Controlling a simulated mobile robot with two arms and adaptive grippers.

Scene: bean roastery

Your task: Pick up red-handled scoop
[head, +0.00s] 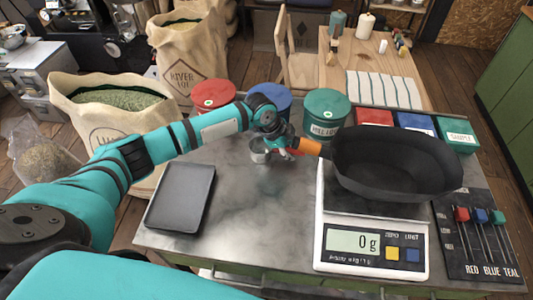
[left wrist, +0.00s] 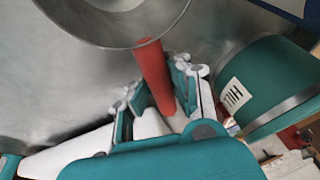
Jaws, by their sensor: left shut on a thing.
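The red-handled scoop has a round metal bowl (head: 259,156) low over the grey tabletop, near the middle of the head view. In the left wrist view its bowl (left wrist: 115,18) is at the top and its red handle (left wrist: 154,75) runs down between my fingers. My left gripper (left wrist: 160,98) is shut on the handle; it also shows in the head view (head: 279,148), just right of the bowl. I cannot tell whether the bowl touches the table. My right gripper is not in view.
A black pan (head: 395,165) with an orange handle stands on the scale (head: 370,250), right of the gripper. A teal canister (head: 326,113) stands close behind. A dark tray (head: 181,198) lies left. The front middle tabletop is clear.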

